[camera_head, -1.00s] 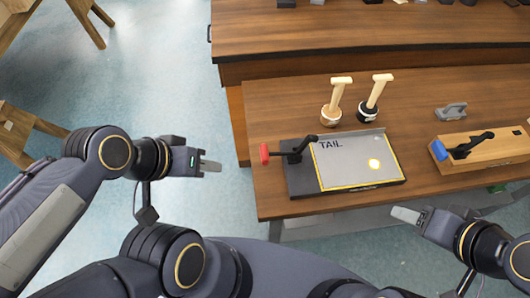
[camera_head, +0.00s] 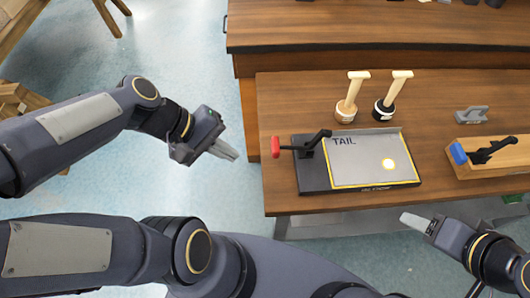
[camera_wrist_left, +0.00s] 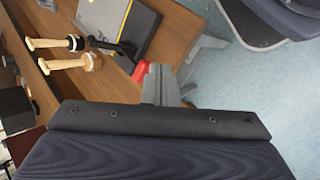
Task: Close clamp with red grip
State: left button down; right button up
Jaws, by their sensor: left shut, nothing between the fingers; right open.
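The clamp is mounted on a dark base (camera_head: 312,176) with a grey plate marked TAIL (camera_head: 372,155). My left gripper (camera_head: 233,155) is shut and empty, left of the red grip and apart from it in the head view. In the left wrist view the red grip (camera_wrist_left: 141,70) shows just beyond the fingers (camera_wrist_left: 162,85). My right gripper (camera_head: 408,219) is at the table's front edge; its finger gap is hard to see.
Two wooden-handled stamps (camera_head: 352,95) stand behind the plate. A wooden block with a blue-gripped clamp (camera_head: 458,154) and a grey bracket (camera_head: 472,115) are at the right. A second wooden table (camera_head: 380,25) is behind.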

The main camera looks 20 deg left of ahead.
pick_arm(q)
jog(key=w+a+f+n+t+h+b, duration=0.25)
jog(key=w+a+f+n+h, duration=0.2)
jog(key=w+f+n, duration=0.65)
jog(key=d+f+n, duration=0.1)
jog(key=d, duration=0.1)
jog(key=w+d+f+n+b, duration=0.1)
jog(key=d+f, duration=0.1)
jog(key=d, duration=0.1)
jog(key=d+f, duration=0.2)
jog(key=d, duration=0.1)
jog(key=shift+w+f+n, duration=0.1)
jog(key=shift+w+n, duration=0.1)
jog(key=shift+n, duration=0.2)
pick_arm(e)
notch_tip(320, 180, down, 5)
